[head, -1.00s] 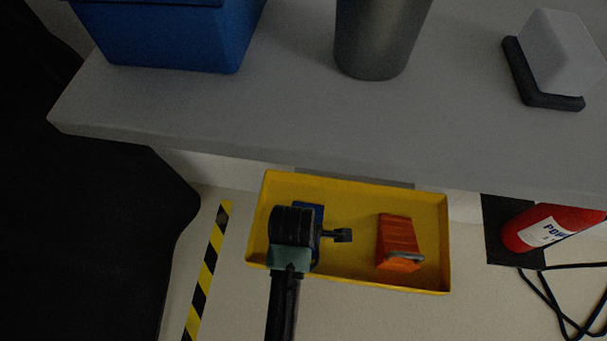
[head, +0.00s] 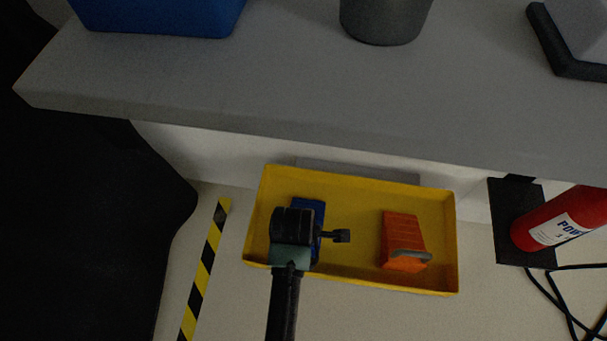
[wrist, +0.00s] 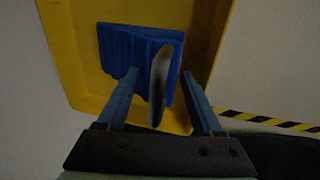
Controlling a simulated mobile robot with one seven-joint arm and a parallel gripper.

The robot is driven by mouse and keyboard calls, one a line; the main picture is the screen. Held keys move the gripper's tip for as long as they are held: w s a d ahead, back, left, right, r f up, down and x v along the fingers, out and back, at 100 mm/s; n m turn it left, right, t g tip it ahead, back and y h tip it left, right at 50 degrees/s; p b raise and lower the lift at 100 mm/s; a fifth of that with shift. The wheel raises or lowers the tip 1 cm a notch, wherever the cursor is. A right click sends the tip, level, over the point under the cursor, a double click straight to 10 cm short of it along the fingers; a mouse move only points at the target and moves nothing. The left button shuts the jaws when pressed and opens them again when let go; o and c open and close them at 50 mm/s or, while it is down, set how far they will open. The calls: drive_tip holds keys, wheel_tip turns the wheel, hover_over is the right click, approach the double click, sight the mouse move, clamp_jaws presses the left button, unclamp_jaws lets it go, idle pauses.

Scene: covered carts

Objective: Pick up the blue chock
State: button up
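The blue chock (head: 308,207) lies in the left part of a yellow tray (head: 351,280), mostly hidden in the head view by my arm's end. In the wrist view the blue chock (wrist: 128,50) shows ribbed faces and a pale grey handle (wrist: 161,75) standing towards the camera. My gripper (wrist: 162,92) is open, with one finger on each side of the handle. I cannot tell whether either finger touches the chock. In the head view my gripper's fingers are hidden behind the wrist.
An orange chock (head: 402,238) with a grey handle lies in the tray's right part. A grey shelf (head: 300,105) overhangs behind the tray. A red extinguisher (head: 562,222) and black cables (head: 560,310) are at the right. Black-yellow tape (head: 205,270) marks the floor at left.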

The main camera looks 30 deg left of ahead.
clamp_jaws()
drive_tip(key=shift+r, duration=0.1)
